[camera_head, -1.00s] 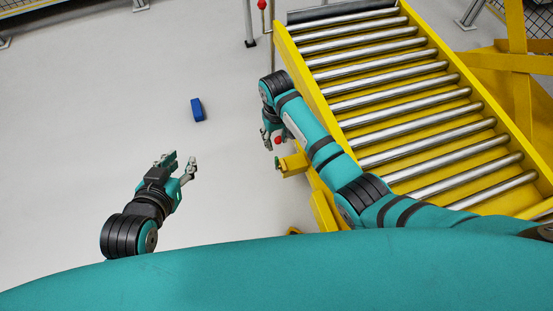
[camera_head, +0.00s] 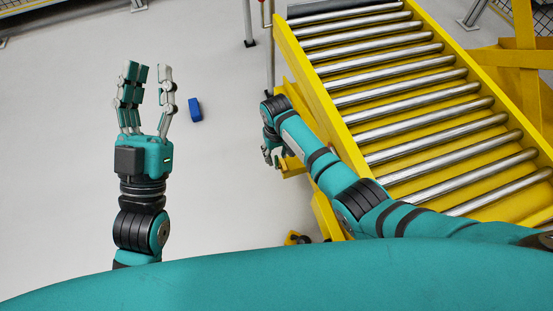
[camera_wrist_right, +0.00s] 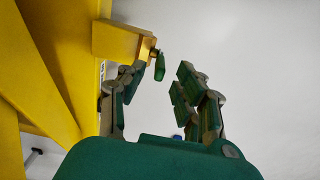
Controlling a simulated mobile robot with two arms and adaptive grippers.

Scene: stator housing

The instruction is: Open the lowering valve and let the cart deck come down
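The cart deck (camera_head: 395,90) is a yellow frame with a row of steel rollers, sloping across the right half of the head view. A small green lever (camera_wrist_right: 160,66) hangs at the end of a yellow block (camera_wrist_right: 122,41) in the right wrist view; I take it for the lowering valve. My right gripper (camera_wrist_right: 160,78) is open, with its fingers to either side of and just short of the lever, apparently empty. In the head view my right gripper (camera_head: 272,155) is by the deck's left side and hides the lever. My left gripper (camera_head: 148,75) is open and empty over the floor.
A blue object (camera_head: 195,110) lies on the floor between my left gripper and the cart. A thin upright post (camera_head: 248,22) stands near the deck's far end. A yellow structure (camera_head: 515,62) stands at right. The floor at left is mostly clear.

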